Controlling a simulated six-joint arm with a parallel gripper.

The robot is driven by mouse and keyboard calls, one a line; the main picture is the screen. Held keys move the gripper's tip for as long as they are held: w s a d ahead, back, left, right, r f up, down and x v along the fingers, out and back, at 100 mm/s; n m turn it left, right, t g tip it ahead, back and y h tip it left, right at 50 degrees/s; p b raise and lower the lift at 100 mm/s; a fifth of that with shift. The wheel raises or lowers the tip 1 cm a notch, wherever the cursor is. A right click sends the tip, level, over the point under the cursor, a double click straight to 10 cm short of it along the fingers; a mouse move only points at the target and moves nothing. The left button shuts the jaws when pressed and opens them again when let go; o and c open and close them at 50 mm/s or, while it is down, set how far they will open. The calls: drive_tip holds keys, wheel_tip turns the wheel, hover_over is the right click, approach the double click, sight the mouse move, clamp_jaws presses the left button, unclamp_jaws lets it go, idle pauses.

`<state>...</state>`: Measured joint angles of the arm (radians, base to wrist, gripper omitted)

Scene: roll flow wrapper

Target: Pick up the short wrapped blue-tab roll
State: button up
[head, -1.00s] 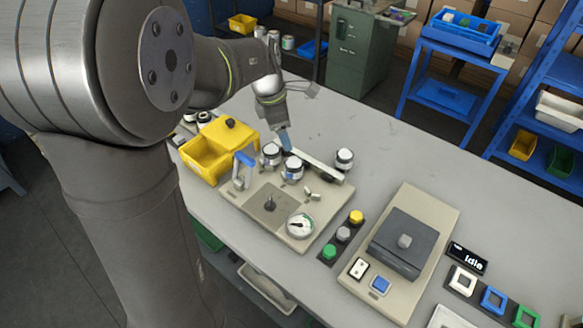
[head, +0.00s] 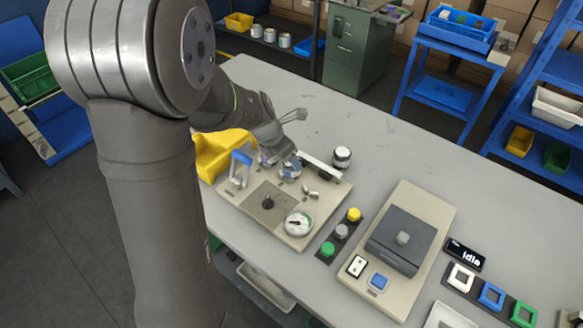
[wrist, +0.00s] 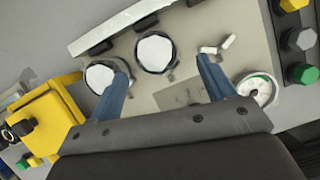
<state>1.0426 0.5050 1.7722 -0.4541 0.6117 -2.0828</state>
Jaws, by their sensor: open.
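Two rolls with white round tops stand near the back edge of the beige machine plate (head: 240,205). In the wrist view the left roll (wrist: 98,76) is partly covered by one blue finger. The other roll (wrist: 154,54) lies ahead of the gap between the fingertips; in the head view it (head: 290,170) shows blue near its side, but I cannot clearly make out a tab. My gripper (wrist: 163,67) is open, pointing down over the plate, with nothing between its fingers. In the head view the wrist partly hides the rolls. A third white-topped roll (head: 342,157) stands apart to the right.
A pale bar (head: 321,170) runs behind the rolls. A yellow bin (head: 214,155) is left. Coloured buttons (head: 341,231) and a grey-topped machine (head: 401,242) are right. The table behind is clear.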

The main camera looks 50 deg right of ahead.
sight(291, 167)
drive_tip(key=shift+w+x, duration=0.1)
drive_tip(key=shift+x, duration=1.6)
drive_tip(key=shift+w+x, duration=0.15)
drive_tip(key=shift+x, duration=1.5)
drive_tip(key=shift+d+r, duration=0.1)
drive_tip(key=shift+d, duration=0.05)
drive_tip(key=c, duration=1.1)
